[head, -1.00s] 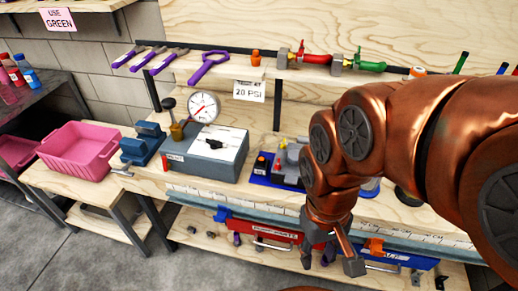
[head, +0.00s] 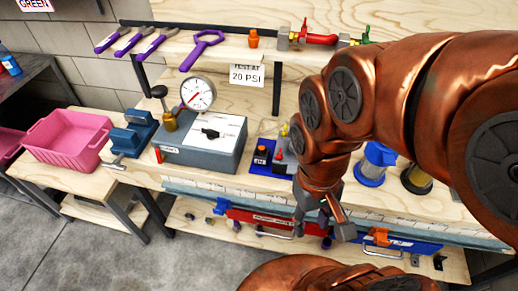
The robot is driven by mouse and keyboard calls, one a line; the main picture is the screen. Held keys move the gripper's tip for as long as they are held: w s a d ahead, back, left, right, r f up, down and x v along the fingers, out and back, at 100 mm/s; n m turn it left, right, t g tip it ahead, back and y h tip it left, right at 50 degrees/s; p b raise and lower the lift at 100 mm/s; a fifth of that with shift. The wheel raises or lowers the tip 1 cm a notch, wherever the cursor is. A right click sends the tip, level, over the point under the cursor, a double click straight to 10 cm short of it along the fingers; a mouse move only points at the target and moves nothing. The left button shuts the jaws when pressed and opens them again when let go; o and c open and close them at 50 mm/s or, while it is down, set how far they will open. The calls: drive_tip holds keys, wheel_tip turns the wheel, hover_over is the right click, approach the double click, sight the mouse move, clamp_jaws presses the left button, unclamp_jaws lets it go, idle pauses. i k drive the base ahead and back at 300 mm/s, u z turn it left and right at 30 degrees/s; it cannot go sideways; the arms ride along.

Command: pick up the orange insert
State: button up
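A small orange piece (head: 253,39) stands upright on the upper shelf, right of a purple wrench-like tool. Another orange part (head: 379,237) sits on the blue case below the bench edge. I cannot tell for sure which is the insert. My gripper (head: 322,222) hangs in front of the bench edge, pointing down, with its fingers apart. A purple shape shows behind the fingers; nothing is clearly held. The gripper is well below and right of the shelf's orange piece, and left of the orange part on the case.
On the bench are a grey gauge box (head: 205,150), a blue vise (head: 132,134), a blue tray (head: 257,168) with small parts, and a blue spool-like part (head: 372,168). A pink bin (head: 66,142) stands left. A red case (head: 262,222) hangs below. Red-handled valve (head: 315,39) is on the shelf.

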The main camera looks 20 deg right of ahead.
sight(261, 148)
drive_tip(key=z, duration=3.35)
drive_tip(key=k, duration=2.3)
drive_tip(key=u, duration=1.9)
